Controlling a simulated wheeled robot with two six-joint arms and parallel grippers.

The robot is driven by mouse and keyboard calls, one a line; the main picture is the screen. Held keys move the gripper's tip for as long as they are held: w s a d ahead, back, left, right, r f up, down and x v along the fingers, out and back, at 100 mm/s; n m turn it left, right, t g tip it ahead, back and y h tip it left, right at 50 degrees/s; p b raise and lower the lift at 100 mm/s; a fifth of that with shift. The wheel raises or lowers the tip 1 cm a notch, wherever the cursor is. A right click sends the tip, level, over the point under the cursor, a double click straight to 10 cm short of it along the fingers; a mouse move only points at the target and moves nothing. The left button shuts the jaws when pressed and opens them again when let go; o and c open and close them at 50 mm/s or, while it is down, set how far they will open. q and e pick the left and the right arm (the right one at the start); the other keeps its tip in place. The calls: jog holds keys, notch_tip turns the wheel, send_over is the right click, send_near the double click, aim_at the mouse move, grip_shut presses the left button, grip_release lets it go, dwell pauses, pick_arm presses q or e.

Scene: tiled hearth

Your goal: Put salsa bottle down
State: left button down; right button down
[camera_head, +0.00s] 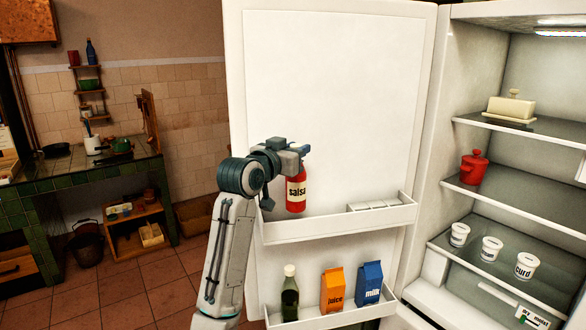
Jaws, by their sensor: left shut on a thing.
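The salsa bottle (296,196) is red with a pale label reading "salsa". It is upright at the left end of the upper door shelf (340,228) of the open fridge. My left gripper (299,152) is shut on the top of the bottle, reaching in from the left. The shelf's front lip is close to the bottle's base, and I cannot tell whether the base touches the shelf floor. My right gripper is not in view.
A white egg tray (374,205) sits at the right of the upper door shelf. Below stand a dark bottle (290,295), a juice carton (333,290) and a milk carton (369,284). Fridge shelves hold a butter dish (510,107), a red pot (473,169) and white tubs (492,249).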

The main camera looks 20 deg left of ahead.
pick_arm(q)
jog(key=shift+w+a+r+p, duration=0.15)
jog(key=shift+w+a, duration=0.15)
jog(key=shift+w, duration=0.2)
jog(key=shift+w+a+f+p, duration=0.15)
jog(key=shift+w+a, duration=0.1)
jog(key=shift+w, duration=0.2)
jog(key=shift+f+p, duration=0.55)
jog(key=shift+f, duration=1)
notch_tip(320, 180, down, 3)
jog(key=shift+w+f+p, duration=0.1)
jog(key=shift+p, duration=0.8)
jog(key=shift+a+f, duration=0.15)
jog(key=shift+f, duration=0.1)
jog(key=shift+f, duration=0.1)
jog(key=c, duration=1.2)
grip_release()
jog(key=shift+f, duration=0.1)
jog(key=shift+o, duration=0.3)
